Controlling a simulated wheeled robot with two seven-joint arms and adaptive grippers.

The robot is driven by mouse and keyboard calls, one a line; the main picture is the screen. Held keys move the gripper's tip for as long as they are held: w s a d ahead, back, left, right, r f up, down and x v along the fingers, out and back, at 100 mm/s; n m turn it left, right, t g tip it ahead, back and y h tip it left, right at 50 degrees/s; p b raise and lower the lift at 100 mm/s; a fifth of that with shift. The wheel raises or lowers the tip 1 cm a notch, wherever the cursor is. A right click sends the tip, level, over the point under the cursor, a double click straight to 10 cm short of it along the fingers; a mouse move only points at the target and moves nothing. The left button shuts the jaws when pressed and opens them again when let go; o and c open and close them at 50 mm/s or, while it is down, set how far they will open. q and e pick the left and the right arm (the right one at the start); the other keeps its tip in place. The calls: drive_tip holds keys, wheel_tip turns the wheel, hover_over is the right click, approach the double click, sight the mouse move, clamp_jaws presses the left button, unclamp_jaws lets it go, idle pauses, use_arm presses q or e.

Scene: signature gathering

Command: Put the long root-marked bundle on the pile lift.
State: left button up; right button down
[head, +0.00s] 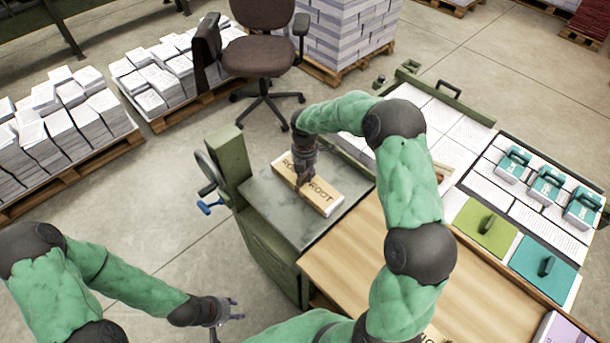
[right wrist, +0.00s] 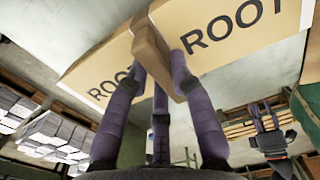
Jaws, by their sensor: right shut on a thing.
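The long tan bundle marked ROOT at both ends (head: 322,194) lies level over the grey top of the green pile lift (head: 265,208), left of the wooden table. I cannot tell whether it touches that top or hangs just above it. My right gripper (head: 304,183) comes down on its middle. In the right wrist view the purple fingers (right wrist: 157,80) are shut on a brown raised block at the middle of the bundle (right wrist: 225,35). My left gripper (head: 236,309) is empty and open, low over the floor, away from the pile lift.
The wooden table (head: 345,255) adjoins the pile lift on the right. A handwheel with a blue grip (head: 210,207) juts out at its left. Green and teal pads with handles (head: 484,226) lie at the right. Paper stacks on pallets (head: 75,125) and a chair (head: 262,55) stand behind.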

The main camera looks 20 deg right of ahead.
drive_tip(key=shift+r, duration=0.2)
drive_tip(key=shift+f, duration=0.2)
drive_tip(key=c, duration=1.1)
unclamp_jaws()
wheel_tip(320, 180, up, 12)
drive_tip(key=p, duration=0.4)
drive_tip(key=shift+r, duration=0.15)
